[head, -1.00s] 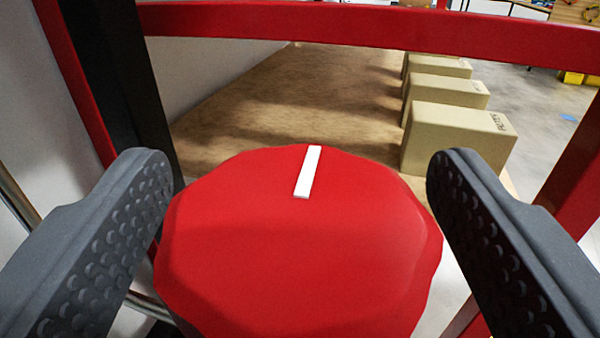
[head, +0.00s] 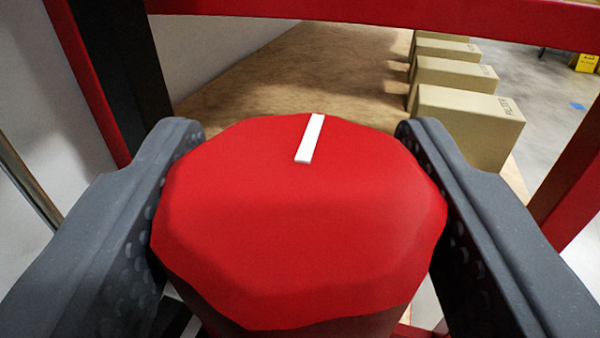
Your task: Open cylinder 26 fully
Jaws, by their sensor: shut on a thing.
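A large red faceted knob (head: 300,230) with a white marker strip (head: 310,139) fills the lower middle of the head view. The strip lies near the knob's far edge and leans slightly to the right at its far end. My gripper (head: 300,150) has its two dark grey studded fingers on the left and right sides of the knob, shut on it. No number is visible on the knob, and the part below it is mostly hidden.
A red frame bar (head: 390,14) crosses behind the knob, with a black and red post (head: 115,80) at left and a red post (head: 575,190) at right.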

